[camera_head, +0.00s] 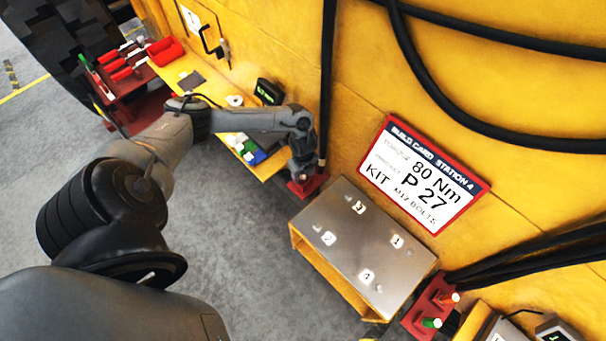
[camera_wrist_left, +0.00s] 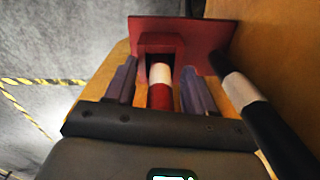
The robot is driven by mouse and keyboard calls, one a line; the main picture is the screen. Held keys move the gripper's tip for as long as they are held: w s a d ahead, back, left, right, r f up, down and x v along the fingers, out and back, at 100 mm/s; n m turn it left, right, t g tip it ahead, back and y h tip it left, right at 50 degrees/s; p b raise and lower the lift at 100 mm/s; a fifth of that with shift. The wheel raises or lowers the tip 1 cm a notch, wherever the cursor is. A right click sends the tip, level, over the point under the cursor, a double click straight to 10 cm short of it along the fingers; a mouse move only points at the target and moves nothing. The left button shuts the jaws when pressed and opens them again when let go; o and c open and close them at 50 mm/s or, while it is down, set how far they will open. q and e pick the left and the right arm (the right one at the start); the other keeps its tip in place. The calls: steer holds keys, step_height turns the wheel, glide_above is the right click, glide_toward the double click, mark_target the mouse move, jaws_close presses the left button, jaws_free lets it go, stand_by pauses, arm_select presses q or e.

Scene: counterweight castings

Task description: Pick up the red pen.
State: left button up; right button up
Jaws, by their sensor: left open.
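In the left wrist view, a red cylinder with a white band, which looks like the red pen (camera_wrist_left: 160,97), lies between the two fingers of my left gripper (camera_wrist_left: 159,70). The fingers are open, with a gap visible on each side of it. Its far end is at a dark red holder (camera_wrist_left: 215,42). In the head view my left gripper (camera_head: 305,165) is over the red holder (camera_head: 308,187) at the yellow wall, and hides the pen there. My right gripper is not in view.
A grey-topped stand (camera_head: 345,250) with numbered spots is to the right. A second red holder (camera_head: 418,317) has orange-tipped and green-tipped pieces. A yellow shelf (camera_head: 268,168) with small items is left of the gripper. Black hoses (camera_head: 327,80) hang close by.

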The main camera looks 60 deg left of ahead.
arm_select(q)
steer(key=shift+c, duration=0.5)
jaws_close()
